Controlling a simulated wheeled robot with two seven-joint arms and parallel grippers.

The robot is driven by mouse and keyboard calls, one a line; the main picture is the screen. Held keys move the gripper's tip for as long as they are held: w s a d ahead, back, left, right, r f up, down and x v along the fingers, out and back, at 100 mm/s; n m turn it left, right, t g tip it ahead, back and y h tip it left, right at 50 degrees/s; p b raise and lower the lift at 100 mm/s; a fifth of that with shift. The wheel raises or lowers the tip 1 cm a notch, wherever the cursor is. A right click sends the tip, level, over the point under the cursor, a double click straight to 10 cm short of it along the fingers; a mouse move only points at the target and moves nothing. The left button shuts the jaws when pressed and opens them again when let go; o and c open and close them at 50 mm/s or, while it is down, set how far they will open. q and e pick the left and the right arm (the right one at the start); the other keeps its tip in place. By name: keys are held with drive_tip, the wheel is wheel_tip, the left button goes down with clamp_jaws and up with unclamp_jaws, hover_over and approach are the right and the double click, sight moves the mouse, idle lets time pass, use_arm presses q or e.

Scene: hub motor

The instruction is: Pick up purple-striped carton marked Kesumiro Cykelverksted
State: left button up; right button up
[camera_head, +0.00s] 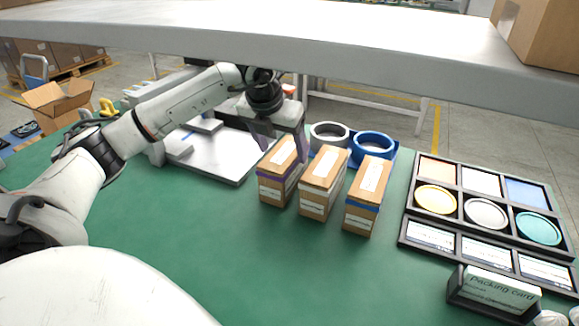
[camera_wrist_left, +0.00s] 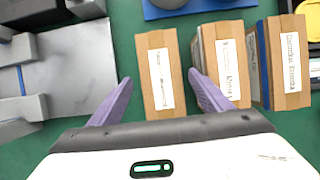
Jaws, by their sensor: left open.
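The purple-striped carton (camera_head: 276,182) is a brown box with a white label and a purple band, the leftmost of three cartons standing in a row on the green table. In the left wrist view, the leftmost carton top (camera_wrist_left: 160,75) lies between my left fingers. My left gripper (camera_head: 282,145) is open above this carton, with one purple finger on each side. It also shows in the left wrist view (camera_wrist_left: 158,95), its right finger over the gap beside the middle carton. The label text is too small to read surely. My right gripper is not in view.
A white-striped carton (camera_head: 321,186) and a blue-striped carton (camera_head: 367,200) stand close to the right. Tape rolls (camera_head: 374,145) sit behind them. A grey metal fixture (camera_head: 215,160) lies left. A black tray (camera_head: 408,222) stands right. A shelf (camera_head: 330,62) spans overhead.

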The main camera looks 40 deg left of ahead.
use_arm(q)
drive_tip(key=shift+x, duration=3.45)
drive_tip(key=shift+d+f, duration=0.1)
drive_tip(key=shift+f, duration=0.15)
drive_tip(key=shift+r, duration=0.1)
drive_tip(key=c, duration=1.5)
